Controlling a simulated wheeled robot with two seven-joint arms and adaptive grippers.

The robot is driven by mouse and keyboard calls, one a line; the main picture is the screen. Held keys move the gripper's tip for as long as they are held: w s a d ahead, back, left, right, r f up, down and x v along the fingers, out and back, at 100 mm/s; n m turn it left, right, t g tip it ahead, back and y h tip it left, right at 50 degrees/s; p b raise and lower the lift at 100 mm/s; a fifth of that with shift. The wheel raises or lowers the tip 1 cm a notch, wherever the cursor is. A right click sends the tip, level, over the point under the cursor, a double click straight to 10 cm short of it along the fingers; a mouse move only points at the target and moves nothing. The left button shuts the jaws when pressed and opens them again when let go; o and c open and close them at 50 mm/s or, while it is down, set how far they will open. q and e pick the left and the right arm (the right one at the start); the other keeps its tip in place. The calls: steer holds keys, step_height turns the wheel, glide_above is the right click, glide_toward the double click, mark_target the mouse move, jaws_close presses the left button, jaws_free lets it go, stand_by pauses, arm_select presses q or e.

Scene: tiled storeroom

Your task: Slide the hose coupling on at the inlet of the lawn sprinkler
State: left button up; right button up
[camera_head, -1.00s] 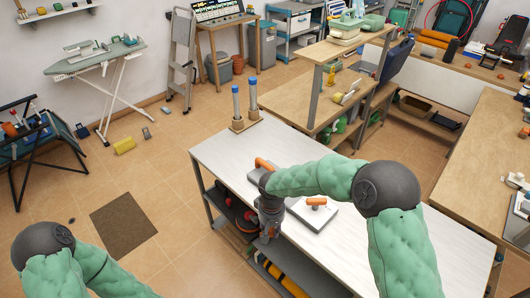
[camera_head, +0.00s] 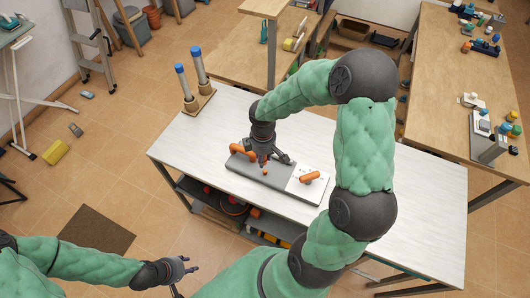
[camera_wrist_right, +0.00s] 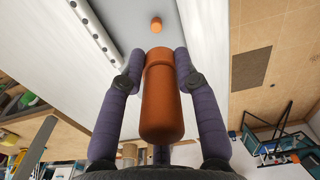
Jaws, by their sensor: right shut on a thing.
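My right gripper (camera_head: 265,160) is low over the grey base (camera_head: 243,168) on the white table, between two orange parts. In the right wrist view its fingers are shut on an orange cylinder (camera_wrist_right: 162,100) with a collar at its far end, apparently the hose coupling. Beyond it, apart from it, a short orange stub (camera_wrist_right: 156,24) stands out against the grey surface. In the head view an orange part (camera_head: 241,149) lies at the base's left end and an orange handle (camera_head: 311,177) on its white right end. I cannot tell which is the inlet. My left gripper (camera_head: 182,272) is open and empty, off the table.
A wooden stand with two blue-topped posts (camera_head: 198,66) is at the table's back left corner. The table (camera_head: 425,210) is bare to the right. Shelves below hold red and yellow things. A wooden bench (camera_head: 470,90) stands at the right.

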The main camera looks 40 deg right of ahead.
mark_target(265, 171)
steer(key=shift+s+d+r, duration=0.1)
steer(key=shift+s+d, duration=0.15)
steer(key=shift+d+n, duration=0.1)
steer(key=shift+n, duration=0.2)
steer(key=shift+f+b, duration=2.05)
steer(key=shift+f, duration=0.9)
steer(key=shift+f+b, duration=1.1)
steer(key=shift+f, duration=0.5)
steer(key=o, duration=1.1)
